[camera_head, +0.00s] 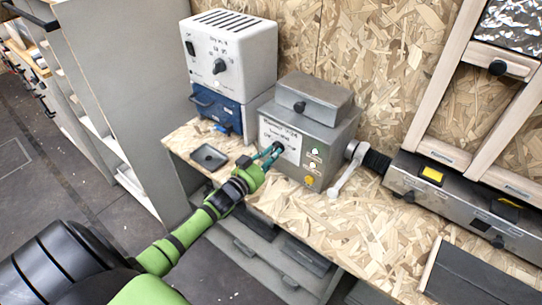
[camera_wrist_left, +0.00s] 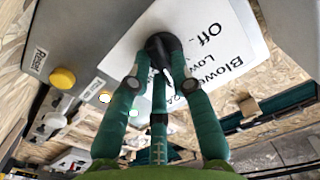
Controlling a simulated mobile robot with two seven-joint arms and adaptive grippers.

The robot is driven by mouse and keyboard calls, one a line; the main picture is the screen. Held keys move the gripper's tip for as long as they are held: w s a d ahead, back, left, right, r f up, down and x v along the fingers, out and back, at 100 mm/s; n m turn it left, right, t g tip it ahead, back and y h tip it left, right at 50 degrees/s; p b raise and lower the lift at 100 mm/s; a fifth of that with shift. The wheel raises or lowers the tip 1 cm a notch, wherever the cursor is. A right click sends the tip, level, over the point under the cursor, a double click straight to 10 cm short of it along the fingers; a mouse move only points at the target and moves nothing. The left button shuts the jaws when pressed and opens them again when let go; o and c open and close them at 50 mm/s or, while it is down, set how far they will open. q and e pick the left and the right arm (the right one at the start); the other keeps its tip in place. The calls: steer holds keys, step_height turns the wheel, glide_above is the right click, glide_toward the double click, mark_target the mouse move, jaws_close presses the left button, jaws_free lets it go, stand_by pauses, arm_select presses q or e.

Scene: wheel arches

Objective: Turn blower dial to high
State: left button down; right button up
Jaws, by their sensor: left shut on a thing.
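The blower dial is a black round knob (camera_wrist_left: 163,45) on a white label (camera_wrist_left: 205,40) that reads "Blower", "Off" and "Low" in the left wrist view. The label sits on the front of a grey metal box (camera_head: 318,128), and it also shows in the head view (camera_head: 290,135). My left gripper (camera_head: 275,150) has green and teal fingers and reaches the box front from the lower left. Its fingers are shut on the dial, as the left wrist view (camera_wrist_left: 162,62) shows. The dial is mostly hidden by the fingers in the head view. My right gripper is not in view.
A yellow button (camera_head: 309,181) and small lights sit right of the label. A white lever (camera_head: 348,170) stands out beside the box. A small black tray (camera_head: 209,157) lies on the bench.

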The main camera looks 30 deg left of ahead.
arm_select(q)
steer(key=m, duration=0.3)
steer(key=m+b, duration=0.1)
steer(key=m, duration=0.2)
steer(key=m+b, duration=0.1)
steer(key=m, duration=0.3)
steer(key=shift+f, duration=0.25)
steer(key=shift+a, duration=0.1)
stand_by(0.3)
steer(key=c, duration=1.1)
jaws_free()
steer(key=shift+s, duration=0.1)
steer(key=s, duration=1.1)
steer(key=shift+s+a, duration=0.4)
steer(key=shift+a, duration=0.05)
